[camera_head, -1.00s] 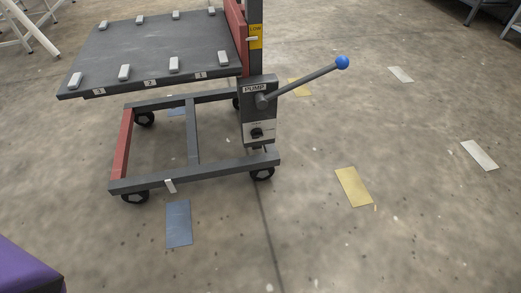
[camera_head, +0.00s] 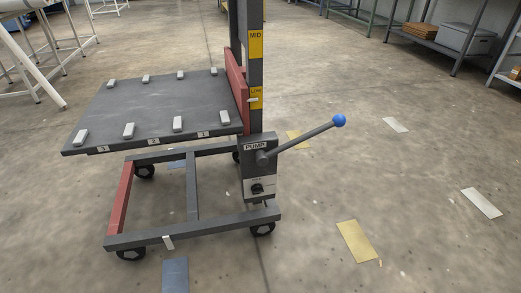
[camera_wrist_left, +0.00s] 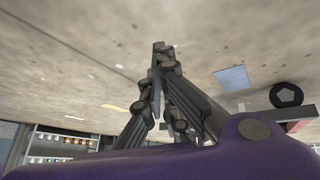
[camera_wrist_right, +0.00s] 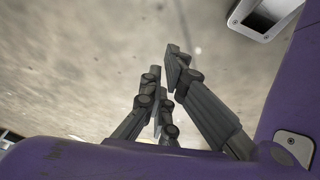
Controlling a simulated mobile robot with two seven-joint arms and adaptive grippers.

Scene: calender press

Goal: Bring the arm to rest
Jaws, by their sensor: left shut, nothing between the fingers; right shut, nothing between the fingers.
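My left gripper (camera_wrist_left: 160,62) shows in the left wrist view, shut and empty, with bare concrete floor behind its fingers. My right gripper (camera_wrist_right: 163,62) shows in the right wrist view, shut and empty, also over bare floor, with purple parts of my own body around it. Neither gripper shows in the head view. There a lift cart (camera_head: 150,108) stands ahead, with a grey platform, a red and grey frame and black wheels. Its pump lever (camera_head: 305,136) has a blue knob and slants up to the right. Neither gripper touches the cart.
Yellow floor plates (camera_head: 356,241), pale plates (camera_head: 394,125) and a blue plate (camera_head: 175,275) lie flat on the floor. White trestle legs (camera_head: 35,70) stand at the far left. A shelf rack (camera_head: 440,45) with boxes stands at the back right. The floor right of the cart is open.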

